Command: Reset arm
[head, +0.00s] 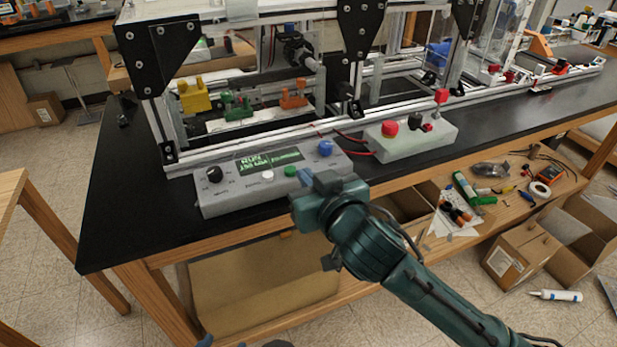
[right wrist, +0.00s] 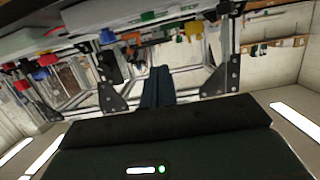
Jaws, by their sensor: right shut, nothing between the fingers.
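My right arm comes in from the lower right of the head view. Its gripper (head: 312,192) is in front of the grey control box (head: 270,180), over the bench's front edge, and overlaps the box's lower right corner in the picture. I cannot tell whether it touches the box. In the right wrist view the fingers (right wrist: 157,88) are together with nothing between them. The box has a lit green display, a black knob (head: 214,174), and white, green and blue buttons.
An aluminium extrusion frame (head: 163,130) with black corner plates stands on the black bench (head: 125,200). A second box (head: 410,138) with red controls sits right of the grey one. A lower wooden shelf (head: 510,215) holds tools and tape. Cardboard boxes stand on the floor.

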